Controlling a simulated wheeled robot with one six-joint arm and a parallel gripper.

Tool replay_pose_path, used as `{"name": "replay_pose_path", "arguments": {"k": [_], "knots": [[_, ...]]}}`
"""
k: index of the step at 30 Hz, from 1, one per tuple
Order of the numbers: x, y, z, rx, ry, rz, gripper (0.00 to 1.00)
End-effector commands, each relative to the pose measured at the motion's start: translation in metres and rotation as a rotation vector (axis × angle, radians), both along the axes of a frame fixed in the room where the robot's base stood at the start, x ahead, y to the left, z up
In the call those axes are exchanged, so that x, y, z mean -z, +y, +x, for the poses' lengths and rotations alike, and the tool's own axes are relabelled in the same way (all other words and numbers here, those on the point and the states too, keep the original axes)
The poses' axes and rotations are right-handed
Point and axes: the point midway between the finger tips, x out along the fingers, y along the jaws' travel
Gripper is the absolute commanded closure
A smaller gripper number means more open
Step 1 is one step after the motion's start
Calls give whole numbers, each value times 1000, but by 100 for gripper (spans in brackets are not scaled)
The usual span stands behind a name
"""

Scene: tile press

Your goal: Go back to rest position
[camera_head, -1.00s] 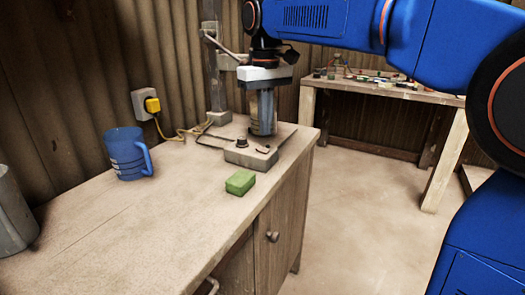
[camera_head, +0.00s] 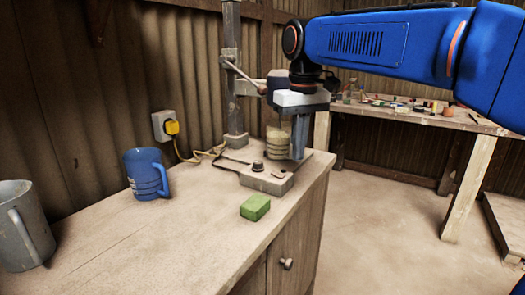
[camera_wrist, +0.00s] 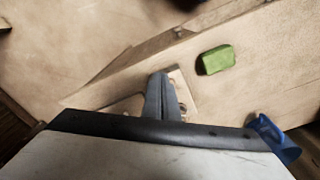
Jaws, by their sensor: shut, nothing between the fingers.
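My gripper (camera_head: 299,137) points down in the head view, in front of the tile press (camera_head: 233,70) and above the right part of its base. Its fingers are shut with nothing between them. The wrist view also shows my gripper (camera_wrist: 160,96), fingers together, above part of the press base (camera_wrist: 182,88). My gripper hides part of the pale cylindrical part of the press (camera_head: 277,140).
A green block (camera_head: 255,207) lies on the workbench (camera_head: 150,245) in front of the press. A blue mug (camera_head: 145,174) and a grey jug (camera_head: 22,228) stand on the left. A yellow plug (camera_head: 172,127) sits in the wall socket. A second table (camera_head: 400,112) with small items stands behind right. Open floor lies between.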

Motion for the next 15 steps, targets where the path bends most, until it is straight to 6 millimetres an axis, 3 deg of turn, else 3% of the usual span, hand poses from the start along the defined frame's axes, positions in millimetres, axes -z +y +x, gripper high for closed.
{"name": "replay_pose_path", "arguments": {"k": [1,6,15], "knots": [[5,-16,-12,22,-16,6,100],[27,-56,-46,85,-70,25,100],[82,-114,-112,194,-166,50,100]]}}
